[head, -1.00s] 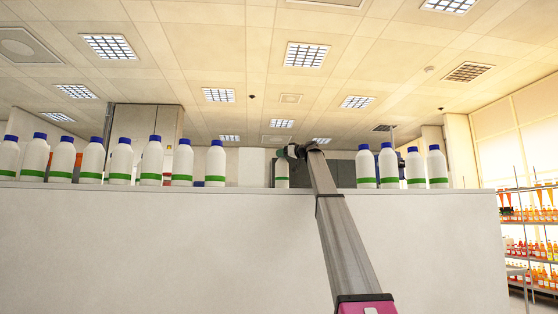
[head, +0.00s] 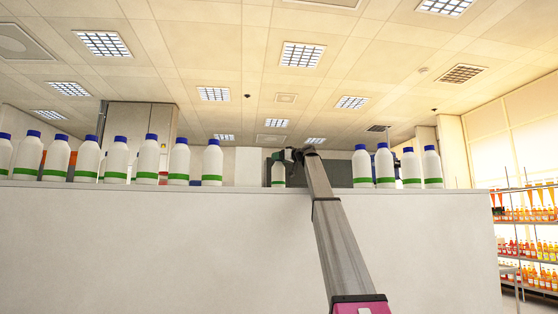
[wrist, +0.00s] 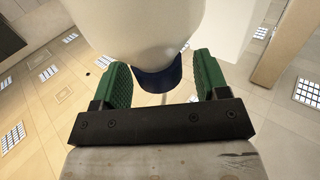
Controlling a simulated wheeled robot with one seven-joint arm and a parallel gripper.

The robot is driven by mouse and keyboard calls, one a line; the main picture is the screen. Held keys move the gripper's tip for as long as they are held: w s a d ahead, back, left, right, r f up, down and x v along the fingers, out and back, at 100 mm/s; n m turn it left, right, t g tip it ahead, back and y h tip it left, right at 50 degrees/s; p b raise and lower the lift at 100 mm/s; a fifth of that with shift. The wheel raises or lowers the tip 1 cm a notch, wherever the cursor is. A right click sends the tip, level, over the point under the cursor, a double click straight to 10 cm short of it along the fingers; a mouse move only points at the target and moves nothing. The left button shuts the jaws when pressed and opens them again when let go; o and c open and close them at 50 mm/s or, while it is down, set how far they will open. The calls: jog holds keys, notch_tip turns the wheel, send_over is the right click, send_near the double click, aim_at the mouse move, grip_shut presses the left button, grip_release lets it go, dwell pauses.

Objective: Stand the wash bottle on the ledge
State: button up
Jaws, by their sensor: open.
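The wash bottle (head: 278,173) is white with a green band and stands upright at the ledge (head: 240,189), in the gap between two groups of bottles. The wall's top edge meets the bottle's lower end, so I cannot see its base contact. In the wrist view its white body (wrist: 135,30) fills the top and its blue cap (wrist: 158,80) lies between the fingers. My gripper (head: 289,155) is at the bottle's top, hiding the cap in the head view. In the wrist view my gripper (wrist: 163,82) is open, with gaps beside the cap.
A row of similar white bottles (head: 148,160) stands on the ledge to the left. A smaller group (head: 385,167) stands close to the right of my arm. The ledge is bare between the left row and the wash bottle. Shelves of coloured bottles (head: 530,245) stand far right.

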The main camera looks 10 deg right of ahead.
jog(key=v, duration=1.1)
jog(key=shift+s+d, duration=0.25)
jog(key=shift+s, duration=0.05)
